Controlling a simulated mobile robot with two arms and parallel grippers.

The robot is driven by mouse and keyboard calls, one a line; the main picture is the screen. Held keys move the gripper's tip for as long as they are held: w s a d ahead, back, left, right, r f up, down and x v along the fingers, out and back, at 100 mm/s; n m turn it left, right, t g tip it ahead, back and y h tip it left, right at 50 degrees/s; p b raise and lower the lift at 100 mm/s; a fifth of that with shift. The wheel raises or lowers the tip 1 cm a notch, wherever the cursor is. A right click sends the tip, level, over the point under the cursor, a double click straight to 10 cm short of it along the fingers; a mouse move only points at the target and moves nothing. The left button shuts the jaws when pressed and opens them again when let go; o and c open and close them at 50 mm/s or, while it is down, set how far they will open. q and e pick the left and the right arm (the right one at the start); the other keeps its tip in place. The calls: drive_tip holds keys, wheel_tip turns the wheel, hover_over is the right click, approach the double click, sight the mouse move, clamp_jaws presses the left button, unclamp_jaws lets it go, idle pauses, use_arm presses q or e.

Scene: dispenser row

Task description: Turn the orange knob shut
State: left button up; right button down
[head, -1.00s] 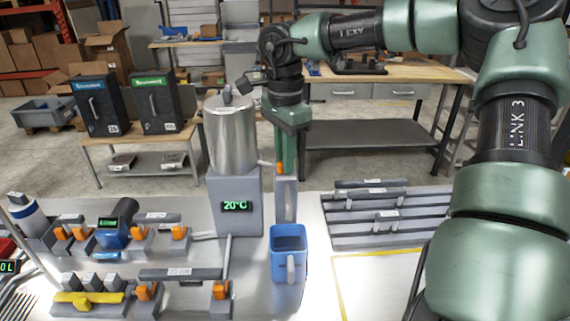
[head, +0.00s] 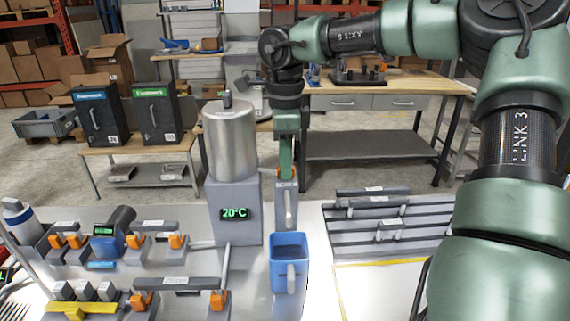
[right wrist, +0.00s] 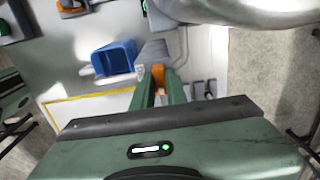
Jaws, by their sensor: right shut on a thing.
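The orange knob (head: 287,173) sits on top of a narrow grey post (head: 286,205) beside the silver tank (head: 231,140). My right gripper (head: 286,163) points down on the knob from above, its green fingers shut around it. In the right wrist view the knob (right wrist: 158,74) shows between the two fingertips (right wrist: 159,88). Part of it is hidden by the fingers. A blue jug (head: 289,268) with a grey handle stands in front of the post; it also shows in the right wrist view (right wrist: 115,58). My left gripper is in neither view.
The tank stands on a grey block (head: 235,196) with a "20°C" display. Fixtures with orange clips (head: 176,241) fill the bench's left. A slotted grey rack (head: 390,222) lies to the right. Bare bench with a yellow line (head: 385,262) is in front of it.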

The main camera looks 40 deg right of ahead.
idle(0.3)
drive_tip(key=c, duration=1.4)
unclamp_jaws()
drive_tip(key=shift+d, duration=0.1)
drive_tip(key=shift+c, duration=0.2)
wheel_tip(320, 180, up, 8)
drive_tip(key=shift+f, duration=0.1)
